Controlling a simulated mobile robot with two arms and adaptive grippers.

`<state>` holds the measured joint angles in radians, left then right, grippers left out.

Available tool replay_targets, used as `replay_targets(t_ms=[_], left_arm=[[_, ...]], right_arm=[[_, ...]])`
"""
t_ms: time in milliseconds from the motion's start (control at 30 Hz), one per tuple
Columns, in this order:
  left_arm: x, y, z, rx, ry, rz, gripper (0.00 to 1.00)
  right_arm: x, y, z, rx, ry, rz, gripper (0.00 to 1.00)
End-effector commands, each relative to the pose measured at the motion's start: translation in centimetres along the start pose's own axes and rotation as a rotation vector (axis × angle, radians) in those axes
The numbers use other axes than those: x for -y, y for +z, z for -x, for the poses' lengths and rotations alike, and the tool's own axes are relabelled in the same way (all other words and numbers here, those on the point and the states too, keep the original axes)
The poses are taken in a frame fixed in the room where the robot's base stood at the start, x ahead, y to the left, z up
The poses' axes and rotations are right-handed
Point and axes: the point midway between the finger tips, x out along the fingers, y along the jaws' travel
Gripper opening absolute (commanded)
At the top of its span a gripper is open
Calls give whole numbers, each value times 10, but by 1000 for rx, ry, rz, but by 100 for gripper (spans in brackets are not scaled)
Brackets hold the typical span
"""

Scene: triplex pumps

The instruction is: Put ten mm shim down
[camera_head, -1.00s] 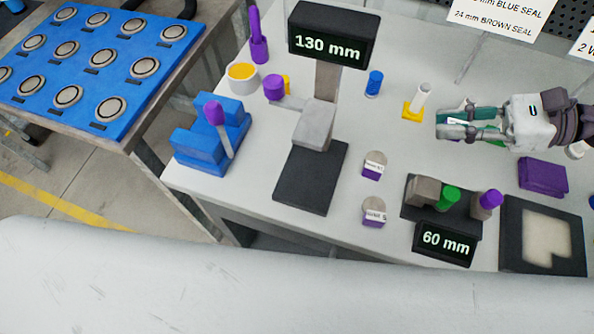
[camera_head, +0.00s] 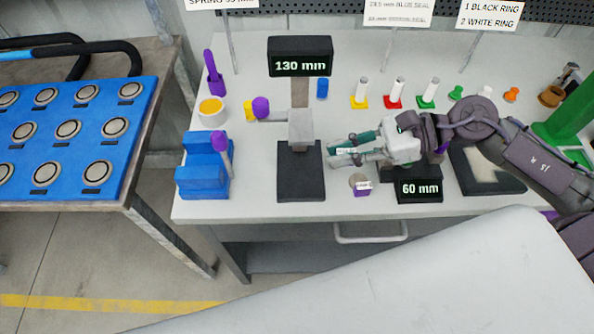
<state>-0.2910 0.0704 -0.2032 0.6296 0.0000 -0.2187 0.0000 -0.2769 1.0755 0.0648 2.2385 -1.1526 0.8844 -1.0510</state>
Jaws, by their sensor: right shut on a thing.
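My right gripper (camera_head: 338,151) reaches in from the right, above the table beside the black base of the 130 mm gauge (camera_head: 300,186). Its fingers are shut on a small thin piece, and only a white label (camera_head: 344,151) shows between them; I take it for the ten mm shim, though its marking is unreadable. A shim with a purple base, round grey top and white label (camera_head: 362,187) stands on the table just below the gripper. My left gripper is not in view.
The 60 mm gauge (camera_head: 419,190) stands under my right arm, partly hidden. Coloured holders with white rods, such as the red one (camera_head: 394,100), line the back. Bare table lies in front of the blue stand.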

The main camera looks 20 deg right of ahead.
Motion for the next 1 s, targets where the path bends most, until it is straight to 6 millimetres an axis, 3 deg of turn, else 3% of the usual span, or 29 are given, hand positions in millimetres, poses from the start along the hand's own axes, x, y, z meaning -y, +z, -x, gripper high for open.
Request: replay_targets(t_ms=[400, 567, 800, 1000], left_arm=[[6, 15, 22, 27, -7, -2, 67], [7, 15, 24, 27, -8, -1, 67], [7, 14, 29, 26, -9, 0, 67], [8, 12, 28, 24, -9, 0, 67]], right_arm=[[11, -8, -78, 5, 0, 0, 0], [12, -14, -89, 1, 1, 0, 0], [12, -45, -101, 1, 1, -3, 0], [12, -50, -103, 0, 1, 2, 0]])
